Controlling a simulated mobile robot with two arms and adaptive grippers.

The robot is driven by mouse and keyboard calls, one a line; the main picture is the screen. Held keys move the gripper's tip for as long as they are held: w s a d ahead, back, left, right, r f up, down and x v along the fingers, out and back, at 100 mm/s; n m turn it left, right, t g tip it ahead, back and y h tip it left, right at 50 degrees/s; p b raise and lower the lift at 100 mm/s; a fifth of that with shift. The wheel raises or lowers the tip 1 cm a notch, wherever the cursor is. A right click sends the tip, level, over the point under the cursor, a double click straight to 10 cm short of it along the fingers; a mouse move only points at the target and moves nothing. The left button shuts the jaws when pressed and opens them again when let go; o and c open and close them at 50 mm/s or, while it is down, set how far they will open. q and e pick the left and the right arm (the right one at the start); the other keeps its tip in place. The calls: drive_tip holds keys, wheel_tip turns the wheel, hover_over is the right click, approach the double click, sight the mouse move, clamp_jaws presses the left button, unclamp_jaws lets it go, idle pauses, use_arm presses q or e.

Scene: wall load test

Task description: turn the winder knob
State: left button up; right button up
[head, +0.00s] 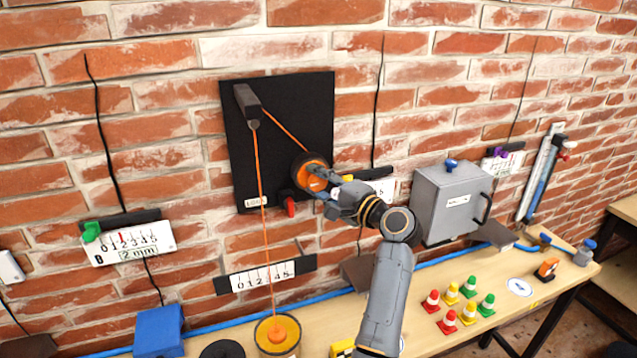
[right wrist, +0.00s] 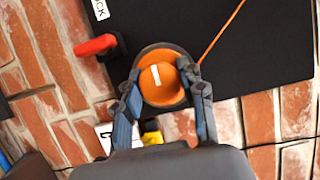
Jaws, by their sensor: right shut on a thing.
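The winder knob (right wrist: 160,84) is orange with a white mark and sits in a dark round drum on the black wall panel (head: 280,100). It also shows in the head view (head: 311,173), partly covered by my gripper. My right gripper (right wrist: 163,92) is shut on the knob, one finger on each side. In the head view it (head: 325,180) reaches in from the lower right. An orange cord (head: 285,128) runs from the drum to a dark arm (head: 247,103) at the panel's top, then down to an orange load (head: 276,333). My left gripper is not in view.
A red lever (right wrist: 96,45) sits on the panel close to the knob; it also shows in the head view (head: 290,206). A grey box (head: 450,200) is mounted to the right. Small coloured cones (head: 450,318) stand on the bench (head: 540,300). A blue box (head: 158,330) stands at lower left.

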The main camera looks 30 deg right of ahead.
drive_tip(key=shift+f, duration=0.1)
idle(0.3)
drive_tip(key=o, duration=1.2)
drive_tip(key=shift+s, duration=0.2)
drive_tip(key=s, duration=0.3)
drive_tip(key=s+d, duration=0.1)
drive_tip(key=s, duration=0.7)
drive_tip(key=shift+s+d, duration=0.2)
drive_tip(key=shift+d, duration=0.15)
drive_tip(key=shift+f, duration=0.1)
